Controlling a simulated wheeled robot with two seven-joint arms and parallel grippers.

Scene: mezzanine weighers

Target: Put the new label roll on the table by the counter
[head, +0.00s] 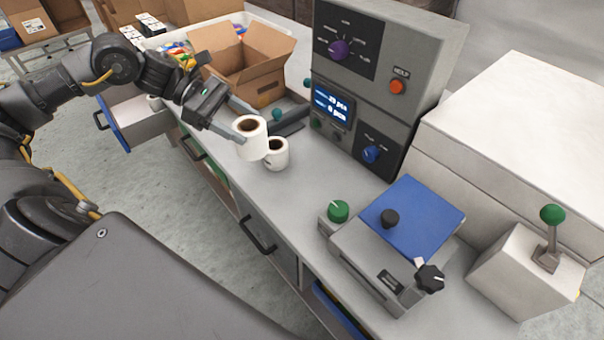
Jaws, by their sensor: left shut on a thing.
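My left gripper (249,126) is shut on a white label roll (253,146) with a brown core, over the grey table (302,193). I cannot tell whether the two touch, or whether the held roll rests on the table. The counter (365,110) is a tall grey unit with a lit display, a purple knob, an orange button and a blue knob. It stands to the right of the rolls. My right gripper is not in view.
An open cardboard box (243,70) stands behind the gripper. An open drawer (137,120) at the left holds a white roll-like item (154,102). A blue-topped device (425,215) and a green-knobbed lever box (525,275) stand at the right. Table between rolls and device is clear.

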